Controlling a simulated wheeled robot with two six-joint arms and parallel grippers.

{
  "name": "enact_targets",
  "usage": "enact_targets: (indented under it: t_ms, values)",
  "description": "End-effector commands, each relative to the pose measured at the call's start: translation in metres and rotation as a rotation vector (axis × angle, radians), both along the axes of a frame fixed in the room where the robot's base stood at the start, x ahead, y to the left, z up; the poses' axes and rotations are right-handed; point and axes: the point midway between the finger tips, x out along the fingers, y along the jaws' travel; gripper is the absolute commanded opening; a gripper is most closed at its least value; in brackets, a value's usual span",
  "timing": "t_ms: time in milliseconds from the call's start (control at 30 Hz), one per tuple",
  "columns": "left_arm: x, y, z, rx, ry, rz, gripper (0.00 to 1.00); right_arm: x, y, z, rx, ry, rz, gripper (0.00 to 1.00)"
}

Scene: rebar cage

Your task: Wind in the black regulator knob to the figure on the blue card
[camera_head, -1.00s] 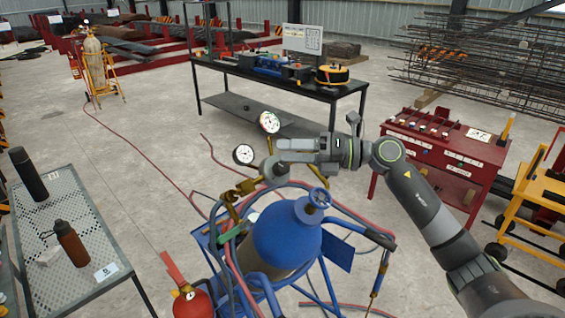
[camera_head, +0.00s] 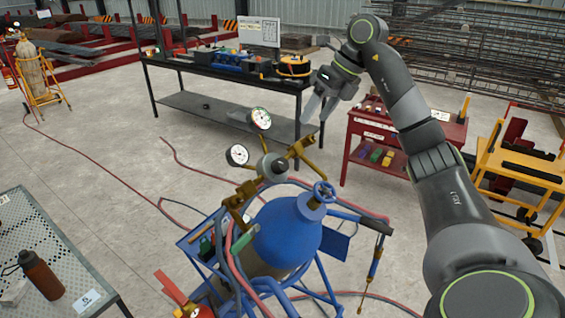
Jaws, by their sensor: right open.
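The regulator sits above the blue gas cylinder (camera_head: 286,232), with two round white-faced gauges (camera_head: 237,155) beside it. Its black knob (camera_head: 279,167) faces me at the middle of the brass fittings. My right gripper (camera_head: 315,114) is open and empty, held above and to the right of the knob, apart from it, with its fingers pointing down. A plain blue panel (camera_head: 335,247) shows at the cylinder trolley's right side; I cannot tell if it is the blue card, and no figure is readable. The gauge needles are too small to read. My left gripper is out of view.
A black workbench (camera_head: 190,103) stands behind, a red cabinet (camera_head: 358,124) at right. A perforated table (camera_head: 75,262) with a brown bottle (camera_head: 40,275) is at left.

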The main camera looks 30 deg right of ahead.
Motion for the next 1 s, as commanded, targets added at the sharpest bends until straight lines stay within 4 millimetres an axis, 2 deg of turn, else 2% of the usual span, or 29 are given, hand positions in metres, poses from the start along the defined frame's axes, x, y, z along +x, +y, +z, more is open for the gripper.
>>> enact_targets:
  t_ms: [33,200,533,733,833,900,1000]
  values:
    - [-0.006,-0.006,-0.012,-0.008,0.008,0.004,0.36,0.003,0.003,-0.013,0.002,0.000,0.002,0.58]
    - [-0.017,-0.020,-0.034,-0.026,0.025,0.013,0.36,0.012,0.013,-0.039,0.003,-0.002,0.002,0.58]
    - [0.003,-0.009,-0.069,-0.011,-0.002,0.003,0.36,0.029,0.030,-0.087,0.004,-0.002,0.003,0.58]
    - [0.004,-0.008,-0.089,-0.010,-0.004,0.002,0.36,0.038,0.039,-0.112,0.004,-0.002,0.005,0.58]
    - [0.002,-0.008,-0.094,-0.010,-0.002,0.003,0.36,0.042,0.043,-0.120,0.002,-0.002,0.003,0.58]
    - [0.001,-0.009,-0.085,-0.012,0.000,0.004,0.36,0.045,0.046,-0.125,0.003,0.002,0.004,0.58]
    - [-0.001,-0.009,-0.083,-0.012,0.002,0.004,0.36,0.048,0.049,-0.133,0.003,-0.001,0.002,0.58]
